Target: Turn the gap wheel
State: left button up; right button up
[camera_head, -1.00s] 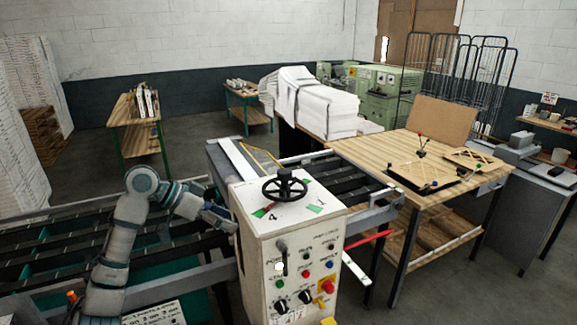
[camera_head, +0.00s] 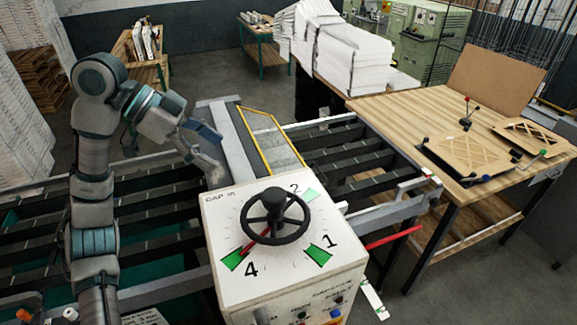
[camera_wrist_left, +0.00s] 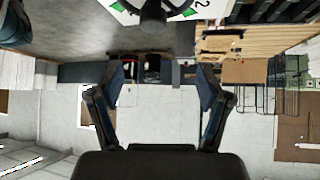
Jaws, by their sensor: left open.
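The gap wheel (camera_head: 274,216) is a black handwheel with a central knob, on top of a white control box (camera_head: 222,203). The box top has a dial with green marks, the numbers 1, 2 and 4, and "GAP in". A red pointer beneath the wheel points toward the green mark near 4. My left gripper (camera_head: 208,160) is up and to the left of the wheel, apart from it and empty. In the left wrist view its two fingers (camera_wrist_left: 160,88) are spread open, and part of the wheel (camera_wrist_left: 152,20) shows at the top edge. My right gripper is not in view.
A dark slatted conveyor frame (camera_head: 335,150) runs behind and beside the box. A yellow-edged guard (camera_head: 270,135) stands just behind it. A wooden table (camera_head: 400,110) with fixtures is at right. A red rod (camera_head: 393,237) sticks out right of the box.

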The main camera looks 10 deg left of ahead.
pick_arm(q)
send_near(273, 195)
jog(key=x, duration=0.8)
jog(key=shift+w+d+f, duration=0.15)
jog(key=shift+w+d, duration=0.05)
jog(key=shift+d, duration=0.15)
jog(key=shift+d+f+p, duration=0.3)
jog(key=shift+f, duration=0.3)
jog(key=shift+w+a+f, duration=0.25)
jog(key=shift+w+f, duration=0.05)
jog(key=shift+w, duration=0.05)
